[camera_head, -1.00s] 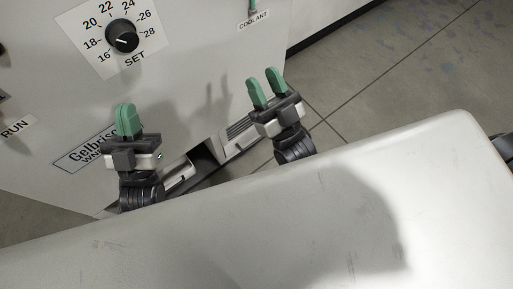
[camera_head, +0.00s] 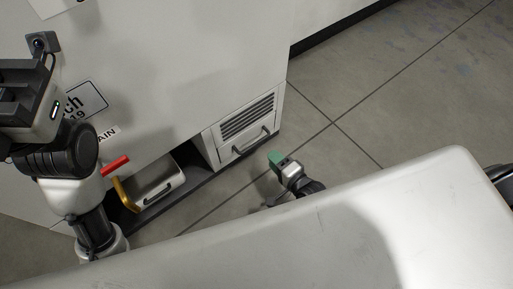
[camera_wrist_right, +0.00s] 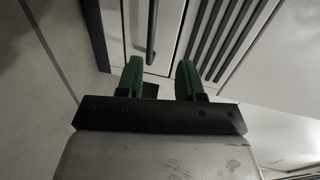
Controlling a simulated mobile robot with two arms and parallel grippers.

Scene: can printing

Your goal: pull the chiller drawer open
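The chiller is the big white cabinet. The drawer front (camera_head: 252,144), with a dark bar handle (camera_head: 250,141), is low at its right end under a slotted grille (camera_head: 248,117); it looks shut. My right gripper (camera_head: 275,158) is low, just right of and apart from the handle in the head view. In the right wrist view, its two green fingers (camera_wrist_right: 160,64) are apart with nothing held. The handle (camera_wrist_right: 151,32) runs down toward the gap between them. My left gripper's dark body (camera_head: 25,105) is at the left edge, with its fingers out of view.
Left of the drawer, an open recess holds a pale box with a handle (camera_head: 159,187). A yellow pipe (camera_head: 125,195) and a red valve lever (camera_head: 115,165) are beside it. A pale rounded surface (camera_head: 300,240) fills the foreground. Open floor lies to the right.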

